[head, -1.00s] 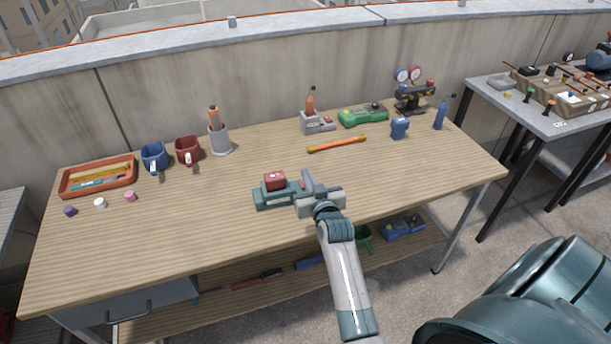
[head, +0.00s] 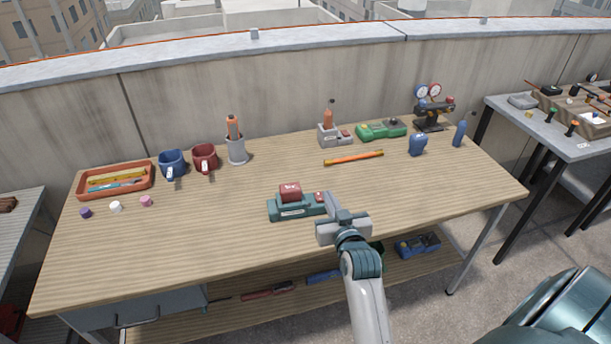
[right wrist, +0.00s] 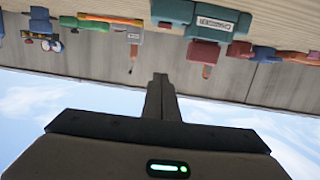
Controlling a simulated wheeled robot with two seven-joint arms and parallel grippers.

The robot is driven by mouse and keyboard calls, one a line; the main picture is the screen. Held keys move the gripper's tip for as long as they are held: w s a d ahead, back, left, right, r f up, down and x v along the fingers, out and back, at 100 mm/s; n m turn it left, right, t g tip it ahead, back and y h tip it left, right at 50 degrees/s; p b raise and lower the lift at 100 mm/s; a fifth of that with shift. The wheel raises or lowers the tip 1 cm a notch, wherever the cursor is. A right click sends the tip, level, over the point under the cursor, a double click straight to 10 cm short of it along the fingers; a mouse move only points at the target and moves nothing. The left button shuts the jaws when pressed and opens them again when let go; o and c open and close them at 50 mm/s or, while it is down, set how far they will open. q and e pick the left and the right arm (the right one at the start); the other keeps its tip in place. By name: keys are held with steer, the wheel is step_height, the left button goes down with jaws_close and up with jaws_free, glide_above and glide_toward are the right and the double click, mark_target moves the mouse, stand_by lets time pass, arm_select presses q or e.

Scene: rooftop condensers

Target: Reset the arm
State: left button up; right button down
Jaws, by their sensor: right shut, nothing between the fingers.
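My right gripper (head: 334,206) is shut with nothing between its fingers. In the head view it is raised over the front part of the wooden workbench (head: 220,220), just right of a teal charger-like device (head: 283,209) with a dark red block (head: 290,192) on it. It overlaps the device's right end in the picture; I see no clear contact. In the right wrist view the shut fingers (right wrist: 161,82) point at the wall, and the picture is upside down, with the teal device (right wrist: 172,10) at the top. My left gripper is not in view.
The bench's front left is clear.

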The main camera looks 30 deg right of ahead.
steer(key=s+a+f+n+g+y, duration=0.4)
steer(key=s+a+f+g, duration=0.2)
steer(key=s+a+f, duration=0.6)
steer(key=s+a+f+n+g+y, duration=0.1)
steer(key=s+a+f+g, duration=0.15)
steer(key=s, duration=0.85)
steer(key=s+a+f+n+g, duration=0.15)
steer(key=s+g, duration=0.25)
steer(key=s, duration=0.7)
step_height(320, 180, down, 28)
steer(key=s+d+f+g, duration=0.1)
steer(key=s+d+f, duration=0.1)
steer(key=s+f, duration=1.4)
steer(key=shift+s+f, duration=0.15)
steer(key=shift+s, duration=0.15)
